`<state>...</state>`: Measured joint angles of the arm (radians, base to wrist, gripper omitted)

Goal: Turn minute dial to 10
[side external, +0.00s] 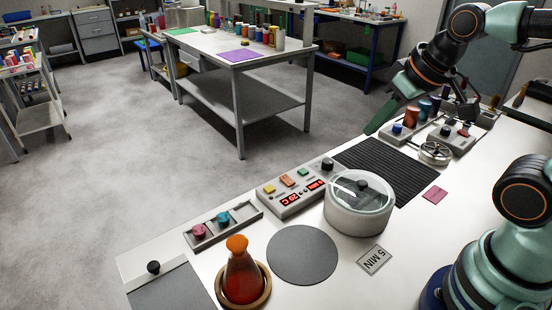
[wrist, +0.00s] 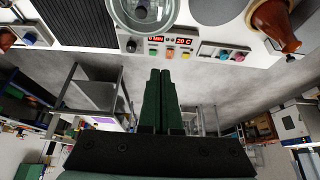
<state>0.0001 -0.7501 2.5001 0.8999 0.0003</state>
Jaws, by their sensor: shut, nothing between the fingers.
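The control panel (side external: 293,193) is a grey box with a black dial (side external: 327,164) at its right end, coloured buttons and a red display (side external: 301,194). In the wrist view the dial (wrist: 131,46) is at the upper middle, and the display (wrist: 170,41) appears to read 0 MIN and 20 C. The round white oven (side external: 358,212) with a clear lid stands beside the panel. My gripper (side external: 370,132) is shut and empty, raised beyond the ribbed black mat and apart from the dial. Its green fingers (wrist: 160,72) lie together below the panel in the wrist view.
A 5 MIN card (side external: 373,260) lies before the oven. A grey disc (side external: 302,254), a red-filled flask (side external: 241,275) and a tray (side external: 222,226) with pink and teal knobs are at left. The ribbed mat (side external: 400,168) is bare; other devices (side external: 435,150) stand behind it.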

